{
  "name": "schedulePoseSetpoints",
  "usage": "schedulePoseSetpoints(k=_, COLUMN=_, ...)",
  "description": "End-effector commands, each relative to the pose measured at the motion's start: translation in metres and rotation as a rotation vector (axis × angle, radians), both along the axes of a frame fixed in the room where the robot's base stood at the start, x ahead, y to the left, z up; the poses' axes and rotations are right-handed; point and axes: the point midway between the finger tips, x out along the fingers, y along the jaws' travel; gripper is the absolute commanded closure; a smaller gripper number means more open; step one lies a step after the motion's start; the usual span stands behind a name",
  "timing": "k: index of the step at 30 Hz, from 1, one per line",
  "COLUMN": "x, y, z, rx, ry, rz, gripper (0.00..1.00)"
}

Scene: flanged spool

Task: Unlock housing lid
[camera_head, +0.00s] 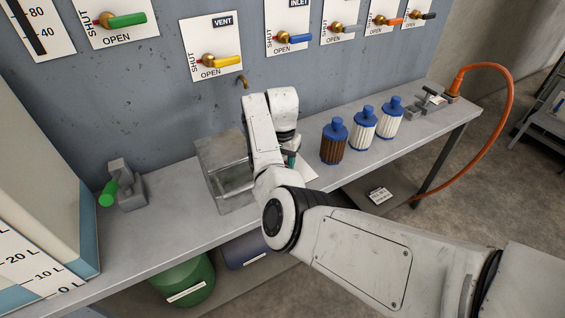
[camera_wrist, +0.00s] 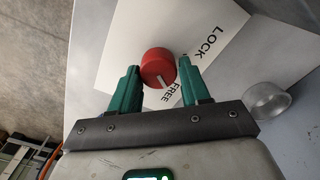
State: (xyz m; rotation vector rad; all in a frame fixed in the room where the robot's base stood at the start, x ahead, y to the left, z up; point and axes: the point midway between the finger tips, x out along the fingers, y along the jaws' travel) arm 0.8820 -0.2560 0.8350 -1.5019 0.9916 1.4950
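In the wrist view a red round knob (camera_wrist: 158,67) with a white pointer line sits on a white plate (camera_wrist: 215,65) lettered LOCK and FREE. Its pointer lies close to the word FREE. My gripper (camera_wrist: 160,64) has its two green fingers on either side of the knob, apart, with a gap visible on at least the right side. In the head view a grey, partly see-through box (camera_head: 222,150), likely the housing, stands on the bench behind my arm. My arm hides the knob there; only a bit of green finger (camera_head: 290,160) shows.
Several filter cartridges (camera_head: 363,123) stand on the bench (camera_head: 160,220) right of my arm. A small grey fixture with a green handle (camera_head: 108,194) is at left. Valve levers (camera_head: 222,62) line the wall. An orange hose (camera_head: 510,110) loops off the right end.

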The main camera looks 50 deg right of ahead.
Motion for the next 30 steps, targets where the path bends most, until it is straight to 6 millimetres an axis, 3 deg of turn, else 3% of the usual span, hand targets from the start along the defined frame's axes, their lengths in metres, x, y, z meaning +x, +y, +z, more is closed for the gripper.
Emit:
schedulePoseSetpoints(k=6, x=-0.001, y=0.0, z=-0.001, rx=0.001, ry=0.002, rz=0.001, gripper=0.33)
schedulePoseSetpoints(k=16, x=0.0, y=0.0, z=0.005, rx=0.001, ry=0.003, rz=0.001, gripper=0.33)
schedulePoseSetpoints(k=30, x=0.0, y=0.0, z=0.086, rx=0.0, ry=0.0, rz=0.001, gripper=0.33)
